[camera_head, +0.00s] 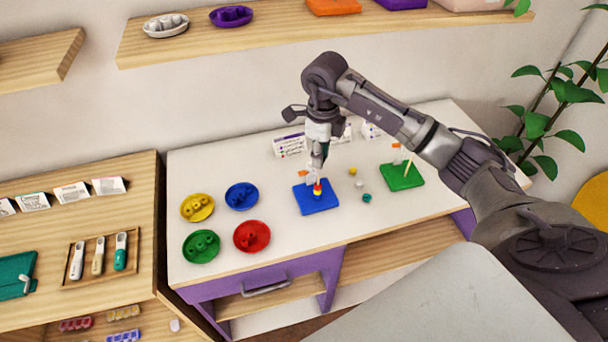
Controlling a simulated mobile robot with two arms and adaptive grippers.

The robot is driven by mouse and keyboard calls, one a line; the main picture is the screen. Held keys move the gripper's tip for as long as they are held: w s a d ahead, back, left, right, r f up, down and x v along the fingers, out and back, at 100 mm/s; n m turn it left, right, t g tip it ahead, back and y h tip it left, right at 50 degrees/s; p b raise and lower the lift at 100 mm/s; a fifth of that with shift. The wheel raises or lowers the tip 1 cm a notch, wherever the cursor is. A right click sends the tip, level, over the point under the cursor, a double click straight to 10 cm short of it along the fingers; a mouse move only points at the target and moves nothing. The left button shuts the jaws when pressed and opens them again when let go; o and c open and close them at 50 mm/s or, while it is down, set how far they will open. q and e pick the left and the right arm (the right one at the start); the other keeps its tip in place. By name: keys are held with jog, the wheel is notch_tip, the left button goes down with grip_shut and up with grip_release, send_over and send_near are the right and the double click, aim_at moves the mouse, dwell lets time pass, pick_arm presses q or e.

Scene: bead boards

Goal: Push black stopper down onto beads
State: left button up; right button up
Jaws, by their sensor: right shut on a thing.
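The blue board (330,206) lies on the white table with a short stack of red and yellow beads (318,189) standing on it. My right gripper (317,166) points down directly above this stack. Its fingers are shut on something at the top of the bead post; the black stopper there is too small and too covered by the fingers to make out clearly. I cannot tell whether it touches the top bead. My left gripper is not in view.
A green board (402,180) with a thin post stands to the right. Loose beads (360,184) lie between the boards. Yellow (186,213), blue (235,204), green (214,250) and red (264,242) dishes sit at the left. White cards (288,147) stand behind.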

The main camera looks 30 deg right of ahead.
jog(key=shift+w+r, duration=0.1)
jog(key=shift+w, duration=0.35)
jog(key=shift+d+f+b, duration=0.25)
jog(key=shift+f, duration=0.25)
jog(key=shift+d+f+b, duration=0.2)
jog(key=shift+f, duration=0.7)
jog(key=shift+a+f+b, duration=0.1)
jog(key=shift+f+b, duration=0.25)
jog(key=shift+b, duration=0.15)
jog(key=shift+a+f+b, duration=0.15)
jog(key=shift+f+b, duration=0.25)
jog(key=shift+f, duration=0.25)
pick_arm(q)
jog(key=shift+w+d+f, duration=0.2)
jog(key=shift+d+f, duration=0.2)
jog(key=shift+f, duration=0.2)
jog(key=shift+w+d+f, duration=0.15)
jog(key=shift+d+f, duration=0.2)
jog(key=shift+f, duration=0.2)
pick_arm(e)
jog(key=shift+f, duration=0.3)
pick_arm(q)
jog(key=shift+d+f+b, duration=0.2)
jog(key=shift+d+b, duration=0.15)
jog(key=shift+b, duration=0.05)
pick_arm(e)
jog(key=shift+f, duration=0.25)
